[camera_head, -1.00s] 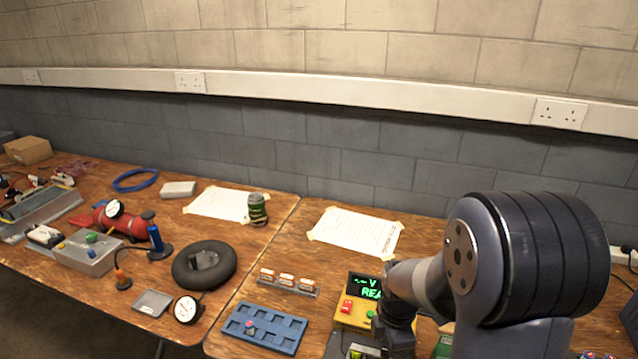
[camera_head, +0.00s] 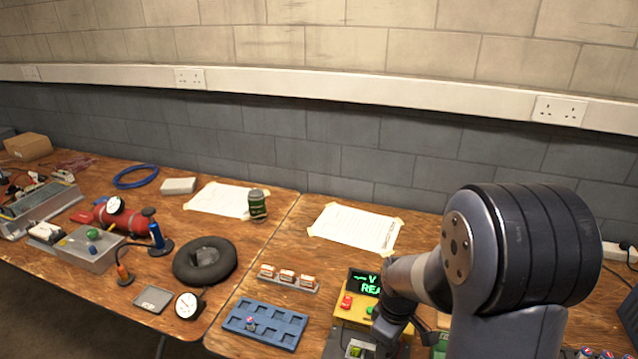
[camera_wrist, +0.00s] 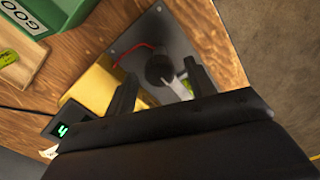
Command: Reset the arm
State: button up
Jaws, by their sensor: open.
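My gripper (camera_wrist: 162,88) is in the wrist view, its two dark fingers apart with a clear gap between them. Past the fingertips is a dark metal plate with a round black part, a pale tab and a red wire on it. The fingertips are hidden in the head view. I see nothing held between the fingers.
A blue tray (camera_head: 262,325) with several pockets lies left of the charger, below a rack of orange-and-white cells (camera_head: 287,279). A green bin (camera_wrist: 68,14) is near my gripper. A black ring (camera_head: 205,262), gauges and a red cylinder are further left.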

jog(key=m, duration=0.6)
jog(key=shift+m+p, duration=0.3)
jog(key=shift+p, duration=0.1)
jog(key=shift+r, duration=0.9)
